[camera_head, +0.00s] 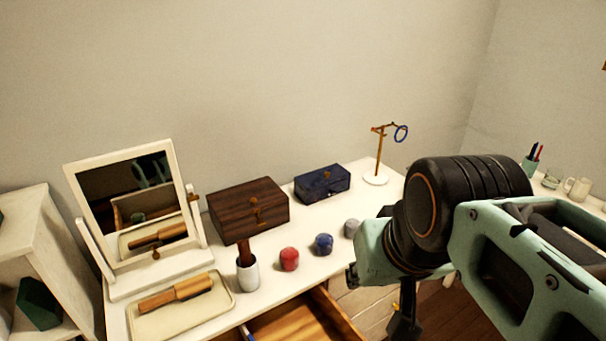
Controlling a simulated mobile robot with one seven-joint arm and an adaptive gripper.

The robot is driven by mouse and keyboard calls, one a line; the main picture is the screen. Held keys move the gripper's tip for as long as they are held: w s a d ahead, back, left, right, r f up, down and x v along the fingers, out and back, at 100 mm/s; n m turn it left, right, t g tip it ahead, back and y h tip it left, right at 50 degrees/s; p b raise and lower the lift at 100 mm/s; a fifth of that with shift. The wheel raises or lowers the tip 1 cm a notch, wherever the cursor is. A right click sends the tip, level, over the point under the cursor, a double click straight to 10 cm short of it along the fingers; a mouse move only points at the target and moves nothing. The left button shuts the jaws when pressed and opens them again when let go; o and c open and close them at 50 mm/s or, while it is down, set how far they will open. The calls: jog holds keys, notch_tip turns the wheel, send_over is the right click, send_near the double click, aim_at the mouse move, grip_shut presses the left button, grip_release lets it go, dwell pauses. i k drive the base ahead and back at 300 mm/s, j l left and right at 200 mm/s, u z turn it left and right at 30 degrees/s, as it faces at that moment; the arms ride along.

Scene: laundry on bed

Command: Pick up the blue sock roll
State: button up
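The blue sock roll (323,244) is a small dark blue ball on the white dresser top (215,318). It sits between a red roll (289,259) on its left and a grey roll (351,228) on its right, near the front edge. My mint-green and black arm fills the right side of the view. Part of my gripper (404,318) shows as a dark shape below the wrist, right of the blue sock roll and apart from it. Its fingers are mostly hidden by the arm, so its opening cannot be told.
An open wooden drawer (318,318) juts out below the rolls. A white cup (248,275) with a brush stands left of the red roll. Behind are a brown box (232,222), a blue box (322,190) and a ring stand (376,179). A mirror (85,205) stands left.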

aim_at(324, 241)
jog(key=i+l+u, duration=0.2)
jog(key=l+u, duration=0.2)
jog(key=l, duration=0.5)
jog(key=l+u, duration=0.35)
jog(key=l, duration=0.55)
jog(key=k+l+u, duration=0.25)
jog(key=k, duration=0.2)
jog(key=i+l, duration=0.3)
jog(key=i, duration=0.2)
